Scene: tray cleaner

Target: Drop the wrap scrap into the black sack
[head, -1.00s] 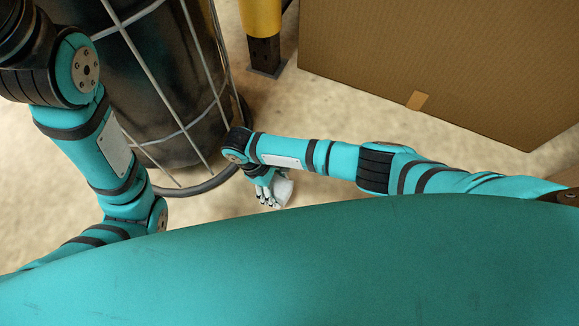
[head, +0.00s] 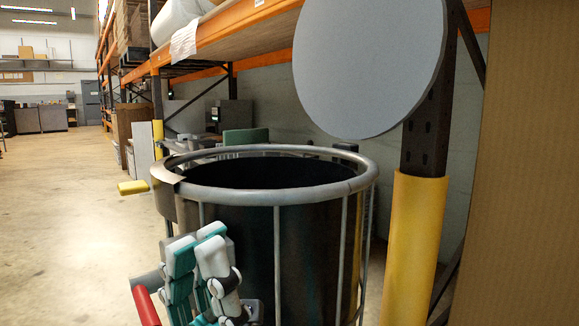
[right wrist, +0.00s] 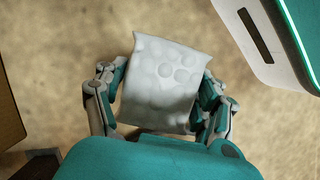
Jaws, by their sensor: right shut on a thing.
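The wrap scrap (right wrist: 163,82), a whitish bubble-textured piece, is in the right wrist view between the fingers of my right gripper (right wrist: 160,98). The gripper is shut on it, above a bare tan floor. The black sack (head: 312,260) stands upright and open-topped in a round metal cage holder with a grey rim (head: 270,194) in the head view. My left gripper (head: 197,250) is at the lower left, in front of the holder's near left side and below its rim. Its opening is unclear. My right gripper is not in the head view.
A yellow-sleeved post (head: 412,250) stands right of the sack, with a large cardboard box (head: 525,170) beyond it. A grey disc (head: 370,60) shows above right of the rim. An orange-beamed rack (head: 240,25) is behind. The floor (head: 70,210) at left is open.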

